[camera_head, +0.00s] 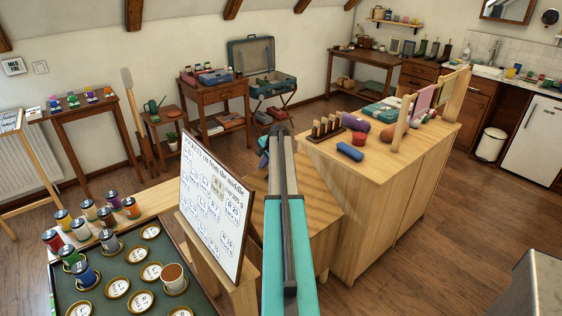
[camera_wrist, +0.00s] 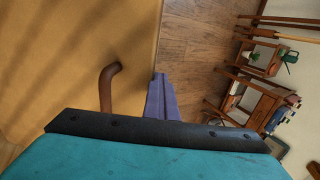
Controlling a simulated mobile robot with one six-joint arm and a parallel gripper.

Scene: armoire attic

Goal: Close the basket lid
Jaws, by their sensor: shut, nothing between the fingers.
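My gripper (camera_head: 281,136) reaches away from me over the light wooden bench (camera_head: 325,225) in the head view. Its fingers are shut and hold nothing. I cannot make out a basket or its lid for certain; my arm covers much of that spot in the head view. A purple and teal item (camera_head: 263,152) shows just left of my fingertips. In the wrist view, a brown curved handle-like piece (camera_wrist: 108,85) stands against a broad tan surface (camera_wrist: 75,45), close to my gripper. A purple piece (camera_wrist: 161,102) lies beside it, partly hidden by my gripper.
A white lettered board (camera_head: 215,205) stands left of my arm, near a tray (camera_head: 105,290) with jars and a cup. A wooden counter (camera_head: 385,200) with rolled cloths stands to the right. An open suitcase (camera_head: 263,62) is farther back.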

